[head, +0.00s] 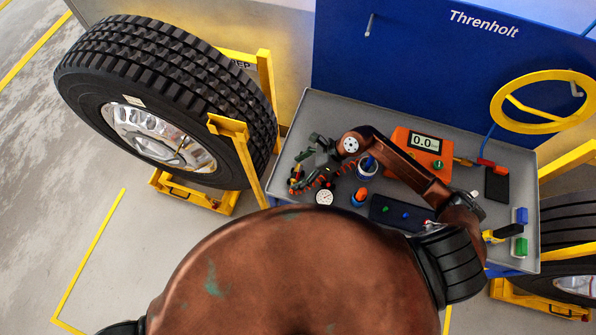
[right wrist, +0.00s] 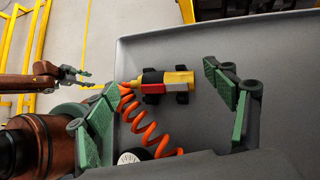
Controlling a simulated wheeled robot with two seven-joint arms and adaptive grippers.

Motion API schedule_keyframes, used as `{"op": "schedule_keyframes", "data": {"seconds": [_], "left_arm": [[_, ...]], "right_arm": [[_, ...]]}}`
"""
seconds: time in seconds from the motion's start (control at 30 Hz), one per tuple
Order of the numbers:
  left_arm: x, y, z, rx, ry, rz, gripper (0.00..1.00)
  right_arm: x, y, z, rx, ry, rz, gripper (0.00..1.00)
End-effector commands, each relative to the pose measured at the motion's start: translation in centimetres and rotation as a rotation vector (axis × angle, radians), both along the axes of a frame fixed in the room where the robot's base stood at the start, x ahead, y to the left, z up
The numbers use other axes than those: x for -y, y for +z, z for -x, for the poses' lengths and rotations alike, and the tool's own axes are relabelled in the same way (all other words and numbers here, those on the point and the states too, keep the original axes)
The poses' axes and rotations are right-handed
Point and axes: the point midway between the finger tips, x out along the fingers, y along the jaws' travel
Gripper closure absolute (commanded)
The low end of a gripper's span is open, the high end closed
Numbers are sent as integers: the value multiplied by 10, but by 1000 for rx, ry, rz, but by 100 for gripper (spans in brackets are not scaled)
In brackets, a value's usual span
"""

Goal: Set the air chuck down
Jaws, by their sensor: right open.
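The air chuck (right wrist: 165,80), with a yellow, red and black body, lies across small black supports on the grey tray, its orange coiled hose (right wrist: 148,130) running from one end. My right gripper (right wrist: 163,102) is open, with its green-padded fingers spread apart on either side of the chuck and clear of it. In the head view the right gripper (head: 303,166) is over the left end of the tray, and the chuck (head: 295,175) is partly hidden beside it. My left gripper (right wrist: 80,77) shows small at the left of the right wrist view; its opening is unclear.
A large wheel (head: 168,95) stands left of the tray, with a yellow post (head: 252,170) between.

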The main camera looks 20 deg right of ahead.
Motion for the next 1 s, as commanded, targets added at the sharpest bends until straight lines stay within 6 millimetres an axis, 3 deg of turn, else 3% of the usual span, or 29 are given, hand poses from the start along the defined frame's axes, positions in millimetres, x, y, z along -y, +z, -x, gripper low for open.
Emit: {"op": "schedule_keyframes", "data": {"seconds": [0.53,1.0], "left_arm": [[0,-6,1,-2,0,0,60],[0,-6,1,-1,0,0,60]], "right_arm": [[66,76,14,1,-1,5,23],[74,88,16,0,0,1,23]]}}
